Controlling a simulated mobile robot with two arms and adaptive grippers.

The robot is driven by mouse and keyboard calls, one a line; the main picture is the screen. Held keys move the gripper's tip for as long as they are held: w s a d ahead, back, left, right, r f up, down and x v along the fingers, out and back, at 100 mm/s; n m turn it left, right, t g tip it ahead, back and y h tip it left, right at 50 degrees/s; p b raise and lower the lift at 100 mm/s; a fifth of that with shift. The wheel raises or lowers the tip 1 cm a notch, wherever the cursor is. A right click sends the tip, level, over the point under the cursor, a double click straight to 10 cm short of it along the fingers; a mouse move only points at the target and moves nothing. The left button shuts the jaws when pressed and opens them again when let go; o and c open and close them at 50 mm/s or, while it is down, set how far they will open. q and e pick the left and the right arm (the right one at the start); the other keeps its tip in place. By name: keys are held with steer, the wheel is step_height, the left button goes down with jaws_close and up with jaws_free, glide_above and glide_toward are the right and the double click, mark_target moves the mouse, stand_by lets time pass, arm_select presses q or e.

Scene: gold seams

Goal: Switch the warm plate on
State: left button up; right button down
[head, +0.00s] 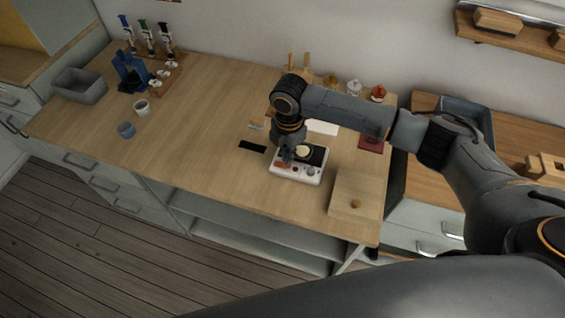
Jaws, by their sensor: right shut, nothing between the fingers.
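The warm plate (300,178) is a small white box with a dark top, near the middle of the wooden worktop. A round cream piece (303,149) sits on its dark top. Its front strip has a reddish part (281,167) at the left and a grey round knob (311,171) at the right. My right gripper (286,158) points down over the left side of the warm plate, shut and empty. Its fingertips are close to the reddish part; whether they touch it I cannot tell. The gripper hides part of the plate's left side. My left gripper is out of view.
A wooden board with a knob (355,190) lies right of the plate. A black strip (253,146) lies to the left. Small jars (354,88) line the back. The front-left worktop is clear.

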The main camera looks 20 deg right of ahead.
steer(key=shift+f+b, duration=0.5)
steer(key=shift+f, duration=0.7)
stand_by(0.6)
steer(key=shift+r, duration=0.1)
step_height(320, 180, up, 7)
steer(key=p, duration=0.7)
steer(key=shift+p, duration=0.35)
steer(key=shift+s, duration=0.1)
